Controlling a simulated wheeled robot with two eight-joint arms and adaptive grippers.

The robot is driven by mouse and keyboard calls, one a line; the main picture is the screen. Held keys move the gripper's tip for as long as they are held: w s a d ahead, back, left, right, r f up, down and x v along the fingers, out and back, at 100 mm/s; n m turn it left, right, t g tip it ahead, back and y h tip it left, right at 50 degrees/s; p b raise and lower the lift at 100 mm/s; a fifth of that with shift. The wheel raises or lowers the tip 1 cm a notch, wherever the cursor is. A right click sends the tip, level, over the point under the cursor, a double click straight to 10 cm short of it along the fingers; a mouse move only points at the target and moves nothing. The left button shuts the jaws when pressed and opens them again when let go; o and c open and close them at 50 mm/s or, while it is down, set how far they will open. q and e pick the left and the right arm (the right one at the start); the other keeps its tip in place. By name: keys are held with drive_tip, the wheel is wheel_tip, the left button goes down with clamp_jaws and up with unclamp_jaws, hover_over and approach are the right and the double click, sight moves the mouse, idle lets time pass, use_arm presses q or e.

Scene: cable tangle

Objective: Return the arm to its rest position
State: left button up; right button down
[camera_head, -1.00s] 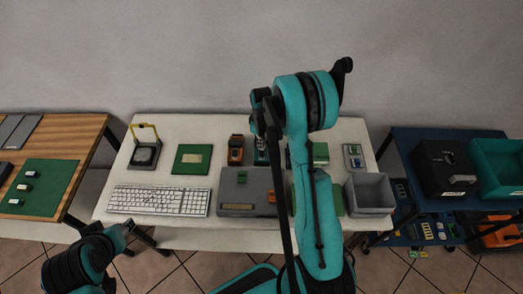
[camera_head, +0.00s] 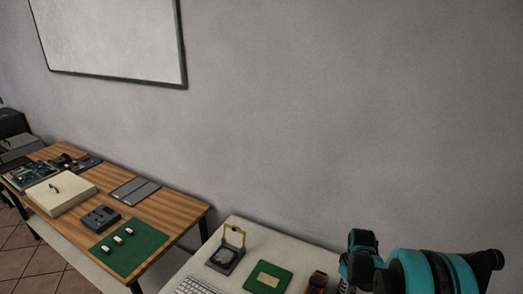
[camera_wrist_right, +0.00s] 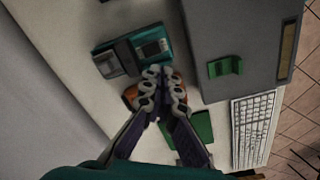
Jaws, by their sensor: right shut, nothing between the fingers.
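My right arm (camera_head: 425,272), teal and black, shows at the lower right of the head view. My right gripper (camera_wrist_right: 162,76) shows in the right wrist view, its fingertips together with nothing between them. It is over the white table, in front of an orange device (camera_wrist_right: 130,93) that it partly hides. A teal and grey device (camera_wrist_right: 135,52) lies just beyond the fingertips. Whether the fingers touch either device I cannot tell. My left gripper is not in view.
A grey box (camera_wrist_right: 242,30) with a green handle (camera_wrist_right: 225,67) lies right of the gripper, near a white keyboard (camera_wrist_right: 253,128). A green board (camera_head: 267,278) and a yellow-framed stand (camera_head: 227,255) share the white table. A wooden table (camera_head: 180,206) stands left.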

drive_tip(key=s+a+r+m+t+b, duration=0.3)
drive_tip(key=s+a+r+b, duration=0.3)
drive_tip(key=s+a+r, duration=0.25)
drive_tip(key=s+a+f+m+t+b, duration=0.1)
drive_tip(key=s+a+b, duration=0.4)
drive_tip(key=s, duration=0.5)
drive_tip(key=shift+s+a+f+m+t, duration=0.15)
drive_tip(key=shift+a+f+m+t, duration=0.4)
drive_tip(key=shift+t, duration=0.85)
drive_tip(key=shift+r, duration=0.15)
